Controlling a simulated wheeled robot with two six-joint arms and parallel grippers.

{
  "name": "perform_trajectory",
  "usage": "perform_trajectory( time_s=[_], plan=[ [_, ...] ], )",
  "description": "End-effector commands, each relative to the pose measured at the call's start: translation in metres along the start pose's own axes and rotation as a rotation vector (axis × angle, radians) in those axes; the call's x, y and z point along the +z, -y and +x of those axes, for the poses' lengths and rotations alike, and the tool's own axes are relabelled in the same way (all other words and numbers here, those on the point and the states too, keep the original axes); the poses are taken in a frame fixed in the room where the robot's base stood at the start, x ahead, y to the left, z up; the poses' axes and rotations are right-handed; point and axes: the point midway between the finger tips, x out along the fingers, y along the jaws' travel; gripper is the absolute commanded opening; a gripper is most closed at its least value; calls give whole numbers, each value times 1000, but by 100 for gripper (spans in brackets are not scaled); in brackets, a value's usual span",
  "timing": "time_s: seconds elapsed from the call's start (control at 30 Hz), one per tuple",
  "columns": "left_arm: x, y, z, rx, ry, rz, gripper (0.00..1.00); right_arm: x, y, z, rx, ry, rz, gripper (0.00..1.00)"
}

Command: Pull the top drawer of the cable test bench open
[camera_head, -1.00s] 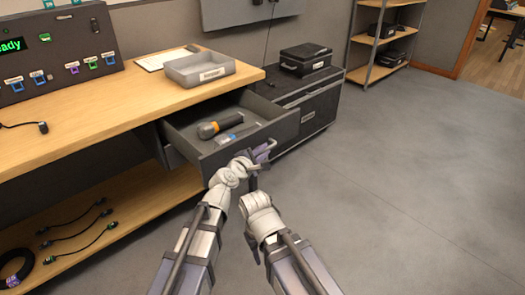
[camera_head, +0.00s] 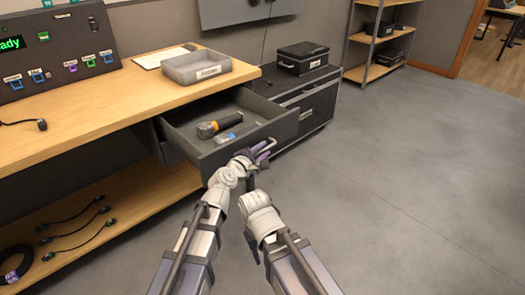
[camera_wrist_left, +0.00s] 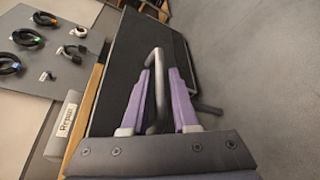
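The top drawer (camera_head: 240,143) of the bench stands pulled well out, its dark front facing the floor area. A dark torch-like tool with an orange band (camera_head: 219,124) and a small blue item (camera_head: 228,136) lie inside. My left gripper (camera_head: 265,149) is at the drawer front, by its handle. In the left wrist view, the purple fingers (camera_wrist_left: 161,78) stand apart with the grey bar handle (camera_wrist_left: 157,62) between them, with a gap beside the bar. My right gripper (camera_head: 250,184) is low beside the left wrist; its fingers are mostly hidden.
A grey labelled tray (camera_head: 196,67) sits on the wooden benchtop (camera_head: 100,110) above the drawer. A dark cabinet (camera_head: 310,102) with a black case (camera_head: 303,58) on it stands to the right. Cables lie on the lower shelf (camera_head: 130,215). The floor (camera_head: 400,180) at right is clear.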

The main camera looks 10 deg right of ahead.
Motion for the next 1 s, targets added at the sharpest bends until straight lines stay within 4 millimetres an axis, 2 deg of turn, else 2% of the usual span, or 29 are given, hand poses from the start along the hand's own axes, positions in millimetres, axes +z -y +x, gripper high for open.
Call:
perform_trajectory(
  time_s=[0.13,0.27,0.67,1.0],
  plan=[
    [0,0,-3,0,0,0,27,0,0,-1,0,0,0,50],
    [1,0,-15,0,-1,0,27,0,0,-4,0,0,1,50],
    [1,0,-75,1,-1,-1,27,1,-2,-17,2,1,3,50],
    [0,0,-78,0,0,0,27,1,-2,-17,2,1,4,50]
  ],
)
